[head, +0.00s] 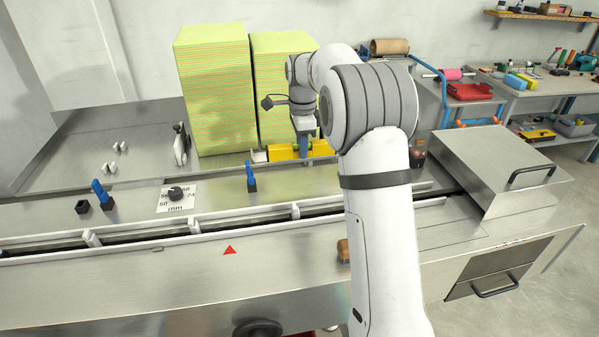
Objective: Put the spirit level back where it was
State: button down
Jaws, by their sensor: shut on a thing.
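The spirit level (281,153) is a long yellow bar lying lengthwise from left to right at the foot of the yellow-green cloth stacks. My gripper (303,148) points down onto it from above and is shut on it near its middle. The right end of the level is partly hidden behind my arm. I cannot tell whether the level touches the steel surface or hangs just above it.
Two tall cloth stacks (215,92) (275,85) stand right behind the level. A small white piece (258,156) is at its left end.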

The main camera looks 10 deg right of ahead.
aim_at(302, 181)
notch_tip(302, 181, down, 8)
jog(key=shift+f+p, duration=0.2)
jog(key=shift+p, duration=0.2)
jog(key=c, duration=1.2)
grip_release()
jog(key=shift+f, duration=0.15)
notch_tip(302, 181, up, 11)
jog(key=shift+r+b, duration=0.1)
jog(key=shift+b, duration=0.25)
jog(key=shift+s+r, duration=0.15)
jog(key=shift+r, duration=0.45)
jog(key=s+r+n+t, duration=0.25)
jog(key=s+n, duration=1.05)
jog(key=s, duration=1.3)
jog(key=s+f+n, duration=0.4)
jog(key=s+n, duration=0.1)
jog(key=s, duration=0.4)
jog(key=shift+s+a+f, duration=0.15)
jog(key=shift+s+f, duration=0.15)
jog(key=shift+s, duration=0.05)
